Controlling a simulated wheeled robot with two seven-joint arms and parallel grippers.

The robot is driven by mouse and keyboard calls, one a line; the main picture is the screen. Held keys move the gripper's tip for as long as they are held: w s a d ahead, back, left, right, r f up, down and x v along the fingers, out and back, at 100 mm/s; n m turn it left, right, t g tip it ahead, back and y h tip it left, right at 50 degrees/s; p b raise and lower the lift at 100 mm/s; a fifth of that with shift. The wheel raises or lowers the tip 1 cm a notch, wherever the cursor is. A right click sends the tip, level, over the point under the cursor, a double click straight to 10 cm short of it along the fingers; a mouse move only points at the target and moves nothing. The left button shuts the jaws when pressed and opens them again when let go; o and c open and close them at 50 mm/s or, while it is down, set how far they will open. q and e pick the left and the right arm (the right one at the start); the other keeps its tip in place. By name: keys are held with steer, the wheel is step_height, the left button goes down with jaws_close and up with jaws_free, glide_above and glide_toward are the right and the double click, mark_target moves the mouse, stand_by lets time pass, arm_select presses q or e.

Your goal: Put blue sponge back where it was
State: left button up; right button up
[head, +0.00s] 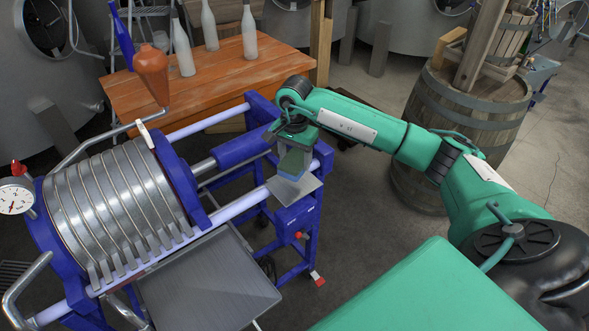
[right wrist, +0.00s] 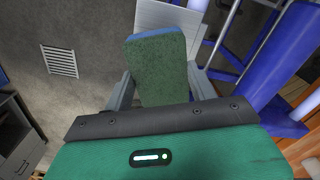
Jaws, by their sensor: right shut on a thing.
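The blue sponge (head: 292,164) has a green face and shows just below my right gripper (head: 295,148) in the head view. In the right wrist view the sponge (right wrist: 158,68) stands out between the two fingers, its green face toward the camera and a blue edge along its top. My right gripper is shut on it. The sponge is over a small grey metal plate (head: 309,183) on the blue press frame; I cannot tell whether it touches the plate. The plate also shows behind the sponge in the right wrist view (right wrist: 172,17). My left gripper is not in view.
A filter press with metal plates (head: 115,207) and blue ends stands at left, with a grey tray (head: 205,283) in front. A wooden table (head: 213,69) behind holds bottles and an orange funnel-shaped vessel (head: 151,68). A barrel (head: 455,125) stands at right.

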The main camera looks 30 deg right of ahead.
step_height(320, 180, down, 3)
steer(key=shift+r, duration=0.2)
step_height(320, 180, down, 4)
steer(key=shift+p, duration=0.85)
steer(key=shift+f, duration=0.1)
steer(key=shift+f, duration=0.1)
steer(key=o, duration=0.9)
